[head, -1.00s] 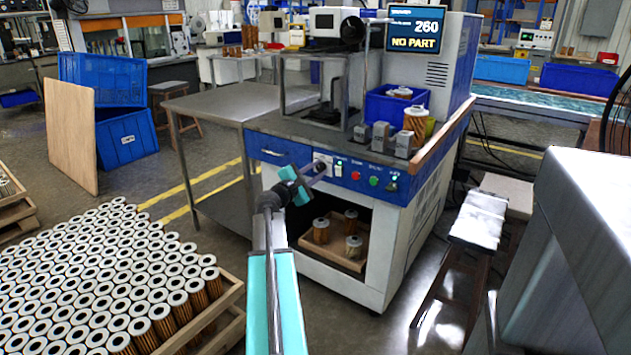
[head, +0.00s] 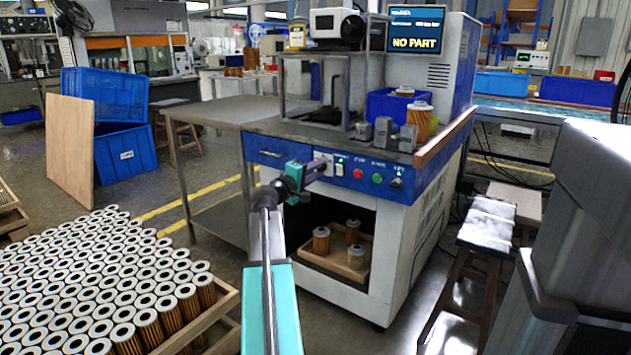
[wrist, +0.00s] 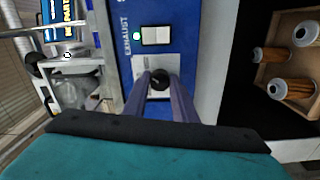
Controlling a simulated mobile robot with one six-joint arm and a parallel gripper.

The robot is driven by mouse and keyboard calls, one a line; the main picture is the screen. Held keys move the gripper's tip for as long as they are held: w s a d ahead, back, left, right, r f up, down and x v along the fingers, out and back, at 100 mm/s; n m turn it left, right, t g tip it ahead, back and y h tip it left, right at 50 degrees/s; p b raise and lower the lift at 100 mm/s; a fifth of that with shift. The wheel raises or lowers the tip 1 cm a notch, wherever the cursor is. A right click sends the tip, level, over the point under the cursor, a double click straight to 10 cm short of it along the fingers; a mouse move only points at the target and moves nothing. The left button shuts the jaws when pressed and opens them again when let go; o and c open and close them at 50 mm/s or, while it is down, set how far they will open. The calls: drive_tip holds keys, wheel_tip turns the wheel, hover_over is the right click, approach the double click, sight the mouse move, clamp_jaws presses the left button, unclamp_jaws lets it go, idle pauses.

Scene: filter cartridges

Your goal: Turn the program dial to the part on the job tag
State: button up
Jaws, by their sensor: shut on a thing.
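The program dial is a small black knob (wrist: 160,79) on a light plate (wrist: 145,66) on the blue front panel. My gripper (wrist: 161,84) is closed around the knob, one finger on each side. In the head view my gripper (head: 326,165) reaches the left part of the machine's front panel and covers the dial. The dial's pointer and markings cannot be read. I cannot make out a job tag.
A lit switch marked EXHAUST (wrist: 155,35) sits beside the dial. Red (head: 357,173) and green (head: 377,178) buttons are to its right. Below the panel, an open bay holds a wooden tray (head: 318,256) with filters. A filter pallet (head: 215,325) stands at the lower left.

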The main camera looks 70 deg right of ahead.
drive_tip(key=shift+w+m+b, duration=0.2)
drive_tip(key=shift+m+b, duration=0.9)
drive_tip(key=shift+w+m+b, duration=0.15)
drive_tip(key=shift+m+b, duration=0.9)
drive_tip(key=shift+m, duration=0.05)
drive_tip(key=shift+r, duration=0.1)
drive_tip(key=o, duration=1)
drive_tip(key=shift+o, duration=0.2)
drive_tip(key=shift+s, duration=0.1)
drive_tip(key=p+v, duration=0.4)
drive_tip(key=v, duration=0.9)
drive_tip(key=shift+a, duration=0.4)
